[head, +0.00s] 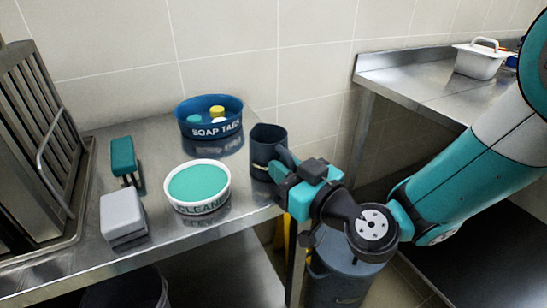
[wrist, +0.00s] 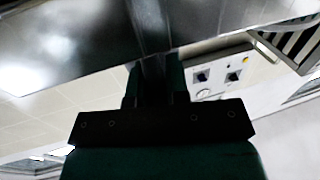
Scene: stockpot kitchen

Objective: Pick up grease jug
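The dark blue-grey grease jug (head: 263,148) is upright at the right end of the steel counter, close to its edge. I cannot tell whether its base touches the counter. My teal gripper (head: 283,168) is at the jug's right side, where the handle is, and hides most of the handle. In the wrist view, the two fingers of my gripper (wrist: 155,84) stand on either side of a narrow dark piece that fills the space between them, apparently the handle. My gripper looks shut on it.
A white CLEANER tub (head: 198,185) stands left of the jug, and a blue SOAP TABS bowl (head: 210,118) behind. A teal-handled brush (head: 123,157), a grey block (head: 122,217) and a steel rack (head: 35,140) are farther left. A white container (head: 478,62) sits on another counter.

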